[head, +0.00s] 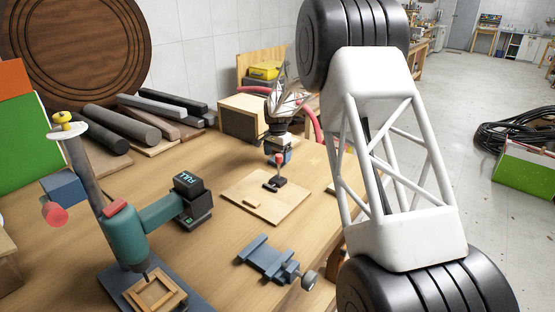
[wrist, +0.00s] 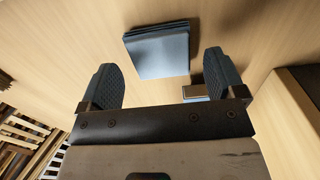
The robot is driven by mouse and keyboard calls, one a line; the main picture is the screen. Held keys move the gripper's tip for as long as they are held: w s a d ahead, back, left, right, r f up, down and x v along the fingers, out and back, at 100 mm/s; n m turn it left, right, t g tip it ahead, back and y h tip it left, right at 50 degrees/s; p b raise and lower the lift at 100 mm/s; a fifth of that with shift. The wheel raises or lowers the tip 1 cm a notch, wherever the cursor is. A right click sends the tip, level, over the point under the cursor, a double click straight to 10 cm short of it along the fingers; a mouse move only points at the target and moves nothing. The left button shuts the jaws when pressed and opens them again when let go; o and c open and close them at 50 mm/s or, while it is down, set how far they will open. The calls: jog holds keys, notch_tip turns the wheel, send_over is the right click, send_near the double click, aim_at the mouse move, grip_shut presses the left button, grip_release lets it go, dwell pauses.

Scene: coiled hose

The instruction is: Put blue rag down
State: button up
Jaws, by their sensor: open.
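A blue rag (wrist: 160,52), apparently folded, with layered edges, shows in the wrist view on a light wooden surface. My gripper (wrist: 162,62) is open. Its two dark blue, textured fingers stand apart, one to the left of the rag and one to the right. Gaps show between the rag and both fingers in the picture, and nothing is held between them. I cannot tell the height of the gripper above the surface. In the head view I cannot pick out the rag or my gripper for sure; my large white arm link covers the right-middle part.
In the wrist view, a small metallic and blue item (wrist: 195,91) sits beside the right finger, partly hidden. In the head view, the workbench (head: 130,185) holds a teal drill press (head: 150,228), a blue-grey vise (head: 265,258), a wooden board (head: 240,190) and several dark rods (head: 125,122).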

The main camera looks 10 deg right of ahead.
notch_tip(320, 180, up, 10)
jog(key=shift+f, duration=0.2)
dwell(0.9)
jog(key=s+d+r+n, duration=0.1)
jog(key=s+r, duration=0.4)
jog(key=s, duration=0.5)
jog(key=s+d+r+n+t, duration=0.15)
jog(key=s+r, duration=0.25)
jog(key=s, duration=0.7)
jog(key=s+d+r+n, duration=0.15)
jog(key=s+r, duration=0.35)
jog(key=s, duration=0.5)
jog(key=s+f+n, duration=0.2)
jog(key=s+f, duration=0.1)
jog(key=s, duration=1.3)
jog(key=s+d+f+n+t, duration=0.1)
jog(key=s+f+n, duration=0.1)
jog(key=s, duration=1.5)
jog(key=shift+d+f+n, duration=0.15)
jog(key=shift+f+n, duration=0.25)
